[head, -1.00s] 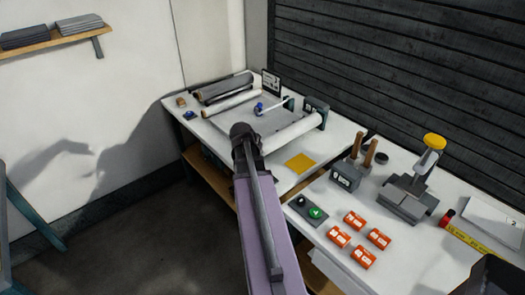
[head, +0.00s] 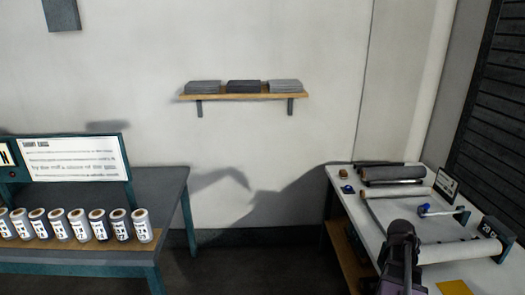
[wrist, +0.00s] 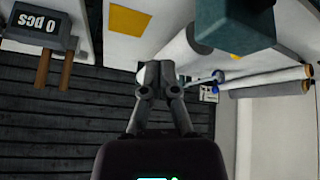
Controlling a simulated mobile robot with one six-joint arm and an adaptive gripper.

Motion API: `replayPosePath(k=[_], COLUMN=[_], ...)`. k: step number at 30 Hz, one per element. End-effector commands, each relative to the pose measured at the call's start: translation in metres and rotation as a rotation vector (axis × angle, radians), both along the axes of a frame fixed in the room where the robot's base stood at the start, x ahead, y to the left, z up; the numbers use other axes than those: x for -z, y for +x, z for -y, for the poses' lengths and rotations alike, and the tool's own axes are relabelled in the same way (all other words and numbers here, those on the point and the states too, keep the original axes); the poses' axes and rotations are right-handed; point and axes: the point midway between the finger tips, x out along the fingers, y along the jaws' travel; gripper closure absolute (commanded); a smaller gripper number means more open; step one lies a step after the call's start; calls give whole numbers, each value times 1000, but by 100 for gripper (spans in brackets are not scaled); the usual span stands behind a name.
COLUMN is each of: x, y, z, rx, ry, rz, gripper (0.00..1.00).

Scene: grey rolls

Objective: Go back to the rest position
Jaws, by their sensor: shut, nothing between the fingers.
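My gripper (wrist: 160,72) shows in the wrist view with its fingertips together and nothing between them. In the head view my dark arm rises at the lower right, in front of the white worktable (head: 343,190); the fingers cannot be made out there. In the wrist view the yellow square (wrist: 132,40) and a pale roll (wrist: 192,50) appear beyond the fingers, apart from them.
A bench at left holds several labelled rolls (head: 97,224) and a sign (head: 75,158). A wall shelf (head: 243,97) carries grey stacks. Bare floor lies between bench and worktable.

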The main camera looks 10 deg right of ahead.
Motion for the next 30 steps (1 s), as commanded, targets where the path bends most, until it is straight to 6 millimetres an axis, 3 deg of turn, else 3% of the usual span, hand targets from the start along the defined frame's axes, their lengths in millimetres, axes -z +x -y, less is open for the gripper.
replayPosePath(k=[5,11,21,30], x=[1,6,18,26], y=[6,24,57,67], z=[-12,-52,-165,-269], rx=[-29,-126,-412,-690], ry=[12,59,183,288], rz=[-9,-44,-145,-242], gripper=[100,100,100,100])
